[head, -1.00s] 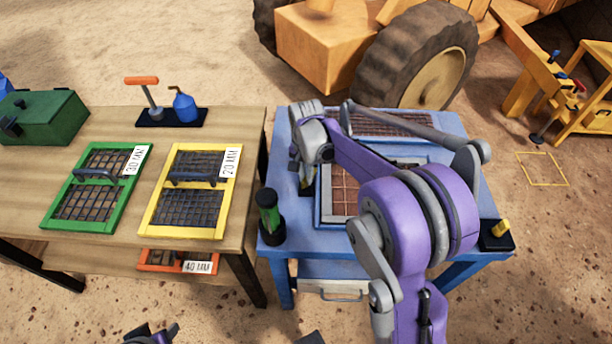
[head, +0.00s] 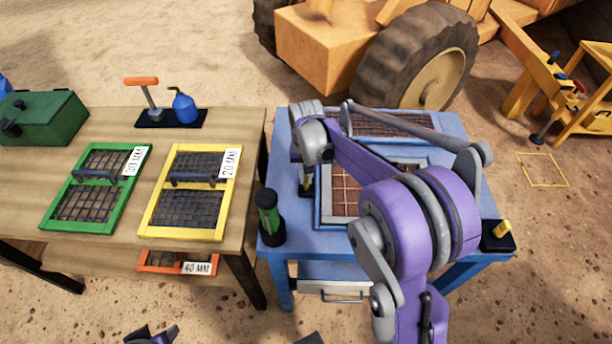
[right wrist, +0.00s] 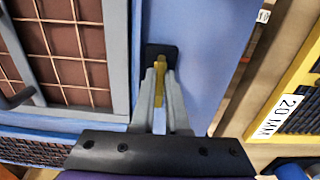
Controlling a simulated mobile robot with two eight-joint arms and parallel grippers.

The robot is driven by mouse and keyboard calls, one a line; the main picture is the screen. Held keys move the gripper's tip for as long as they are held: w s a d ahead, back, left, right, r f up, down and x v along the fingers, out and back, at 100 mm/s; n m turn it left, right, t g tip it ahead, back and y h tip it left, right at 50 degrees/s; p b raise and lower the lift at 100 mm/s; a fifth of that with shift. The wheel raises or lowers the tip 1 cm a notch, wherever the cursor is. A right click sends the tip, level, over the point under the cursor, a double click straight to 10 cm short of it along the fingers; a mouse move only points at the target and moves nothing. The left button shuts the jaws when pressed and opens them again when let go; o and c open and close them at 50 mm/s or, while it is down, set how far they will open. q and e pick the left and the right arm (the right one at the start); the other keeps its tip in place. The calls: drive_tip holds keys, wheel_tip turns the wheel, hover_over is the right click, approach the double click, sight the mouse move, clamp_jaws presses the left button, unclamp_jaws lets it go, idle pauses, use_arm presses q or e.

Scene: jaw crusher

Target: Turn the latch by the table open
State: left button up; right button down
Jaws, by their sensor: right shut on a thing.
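The latch (right wrist: 160,66) has a yellow handle on a black base plate, on the left part of the blue machine top (head: 285,150), the side facing the wooden table (head: 255,130). My right gripper (right wrist: 161,84) is shut on the yellow handle, with one grey finger on each side of it. In the head view, my right gripper (head: 306,178) reaches down at the latch, and my wrist and fingers hide most of it. A dark and purple part at the bottom edge, possibly my left gripper (head: 150,335), shows too little to tell its jaws.
A framed brown screen (head: 345,190) lies right of the latch. A green and black cylinder (head: 269,215) stands near the front left corner. Another yellow latch (head: 500,230) sits at the right corner. Green (head: 60,215) and yellow (head: 150,220) framed screens lie on the wooden table.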

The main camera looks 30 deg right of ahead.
sight(306, 181)
drive_tip(key=c, duration=0.9)
unclamp_jaws()
wheel_tip(306, 181, up, 11)
drive_tip(key=shift+f+p, duration=0.1)
drive_tip(key=shift+p, duration=0.35)
drive_tip(key=s+a+n+t+p, duration=0.1)
drive_tip(key=s+a+n, duration=0.1)
drive_tip(key=s, duration=0.5)
drive_tip(key=s+a+n+t+p, duration=0.2)
drive_tip(key=s+a, duration=0.3)
drive_tip(key=s, duration=0.2)
drive_tip(key=s+a+n+t+p, duration=0.2)
drive_tip(key=s+a, duration=0.1)
drive_tip(key=s, duration=0.4)
drive_tip(key=shift+s+a+f, duration=0.1)
drive_tip(key=shift+a+f, duration=0.1)
